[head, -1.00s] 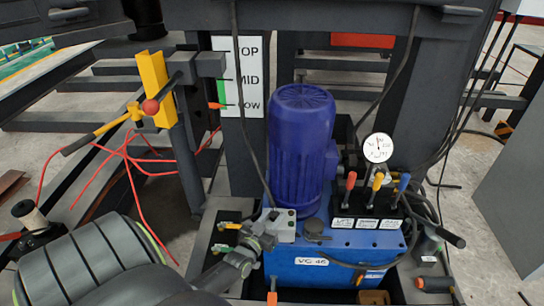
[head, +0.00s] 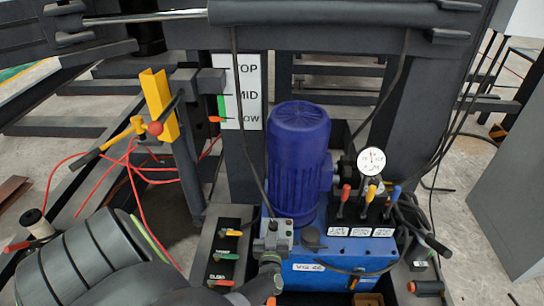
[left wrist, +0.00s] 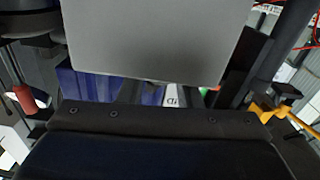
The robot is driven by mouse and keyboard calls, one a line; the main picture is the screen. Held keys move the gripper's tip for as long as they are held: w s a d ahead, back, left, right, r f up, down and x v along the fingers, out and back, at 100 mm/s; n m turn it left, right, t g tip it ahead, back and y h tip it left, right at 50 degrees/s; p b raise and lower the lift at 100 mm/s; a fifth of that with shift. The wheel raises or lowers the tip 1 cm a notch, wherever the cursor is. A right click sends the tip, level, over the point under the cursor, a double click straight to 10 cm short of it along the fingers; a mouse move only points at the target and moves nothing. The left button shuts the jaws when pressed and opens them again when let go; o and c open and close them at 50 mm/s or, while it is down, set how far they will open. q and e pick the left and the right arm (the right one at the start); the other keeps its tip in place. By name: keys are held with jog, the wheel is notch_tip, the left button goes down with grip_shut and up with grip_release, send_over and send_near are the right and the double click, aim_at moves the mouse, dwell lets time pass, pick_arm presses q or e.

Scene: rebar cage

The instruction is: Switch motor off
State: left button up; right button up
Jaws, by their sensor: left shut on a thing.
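The blue motor (head: 298,160) stands upright on the blue power unit (head: 345,255). A small light-grey switch box (head: 273,236) sits at its foot, on the left front corner. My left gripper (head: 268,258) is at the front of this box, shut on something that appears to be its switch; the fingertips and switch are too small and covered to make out. In the left wrist view a large grey face (left wrist: 155,40), likely the box, fills the top, with the motor (left wrist: 80,85) behind at left. My right gripper is not in view.
Red, yellow and blue levers (head: 370,195) and a round gauge (head: 371,161) stand right of the motor. A black panel with coloured handles (head: 226,250) is left of the box. A yellow bracket (head: 158,105) and red cables are further left. A black cable hangs beside the motor.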

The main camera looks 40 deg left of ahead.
pick_arm(q)
jog(key=shift+d+f+n+g+y, duration=0.1)
jog(key=shift+d+n+g+y, duration=0.1)
jog(key=shift+n+g+y, duration=1.05)
jog(key=shift+g, duration=0.25)
jog(key=shift+w, duration=0.1)
jog(key=o, duration=1)
jog(key=shift+c, duration=0.2)
jog(key=v, duration=1.7)
jog(key=shift+d+f+p, duration=0.15)
jog(key=shift+d+p, duration=0.05)
jog(key=shift+p, duration=0.1)
